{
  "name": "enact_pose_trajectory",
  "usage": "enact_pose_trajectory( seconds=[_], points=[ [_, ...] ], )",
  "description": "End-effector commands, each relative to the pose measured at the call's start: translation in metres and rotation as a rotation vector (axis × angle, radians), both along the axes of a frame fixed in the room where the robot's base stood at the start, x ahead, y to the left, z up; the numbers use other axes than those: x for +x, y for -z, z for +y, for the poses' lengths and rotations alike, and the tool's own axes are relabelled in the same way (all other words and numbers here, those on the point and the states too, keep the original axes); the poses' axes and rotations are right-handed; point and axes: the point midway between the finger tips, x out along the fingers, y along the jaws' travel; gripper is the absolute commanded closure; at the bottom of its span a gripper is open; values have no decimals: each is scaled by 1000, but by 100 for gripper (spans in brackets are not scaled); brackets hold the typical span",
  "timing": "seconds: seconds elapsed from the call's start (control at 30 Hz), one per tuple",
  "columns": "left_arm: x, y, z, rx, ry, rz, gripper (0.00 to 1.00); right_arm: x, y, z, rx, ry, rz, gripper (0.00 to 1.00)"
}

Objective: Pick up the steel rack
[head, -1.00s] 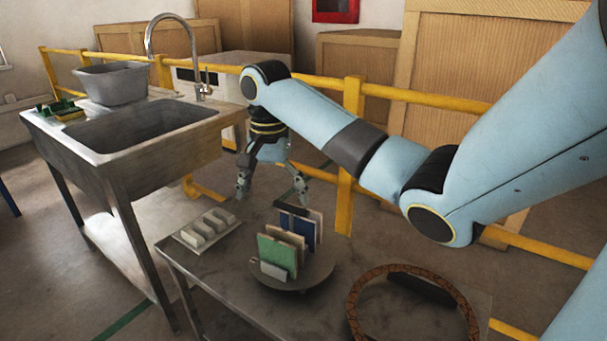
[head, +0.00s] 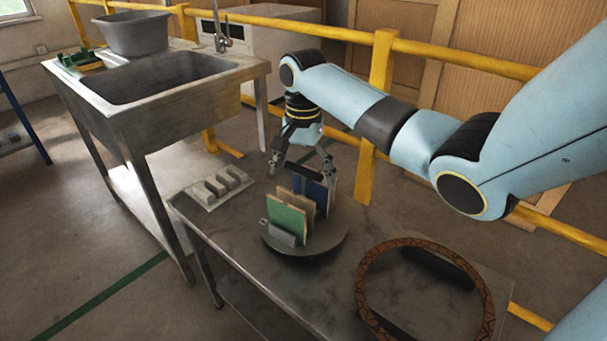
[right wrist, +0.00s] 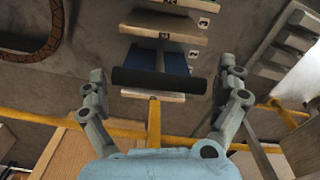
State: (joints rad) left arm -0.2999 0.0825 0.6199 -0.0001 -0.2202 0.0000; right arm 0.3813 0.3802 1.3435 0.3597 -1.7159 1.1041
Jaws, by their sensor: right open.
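The steel rack (head: 283,236) stands on a round grey plate (head: 310,248) on the metal table, holding upright tiles: a green one (head: 287,217), tan ones and a blue one (head: 318,188). Its dark crossbar handle (right wrist: 160,81) shows in the right wrist view, lying across the space between my fingers with a grey stem beyond it. My right gripper (head: 302,174) is open and points down over the far side of the rack. In the right wrist view, its fingers (right wrist: 162,73) are spread either side of the handle, apart from it. My left gripper is out of view.
A pale slotted holder (head: 218,186) lies at the table's left end. A brown patterned ring (head: 366,275) lies at its right. A sink (head: 160,78) with a grey tub (head: 135,35) stands at back left. A yellow rail (head: 383,65) runs behind my arm.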

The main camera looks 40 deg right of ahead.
Motion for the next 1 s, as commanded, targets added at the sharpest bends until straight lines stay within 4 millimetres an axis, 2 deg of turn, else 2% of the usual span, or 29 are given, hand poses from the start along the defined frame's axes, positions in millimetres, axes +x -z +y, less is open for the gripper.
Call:
enact_pose_trajectory(
  seconds=[0.1,0.37,0.9,0.97,1.0],
  points=[
    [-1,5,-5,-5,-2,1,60,0,15,0,0,-1,1,0],
    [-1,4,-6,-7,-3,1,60,0,16,0,-1,-2,0,0],
    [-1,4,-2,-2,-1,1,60,0,16,0,-1,-1,1,71],
    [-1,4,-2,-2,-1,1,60,0,16,0,-1,-1,1,78],
    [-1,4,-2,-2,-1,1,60,1,14,0,-3,-1,-4,79]
  ],
)
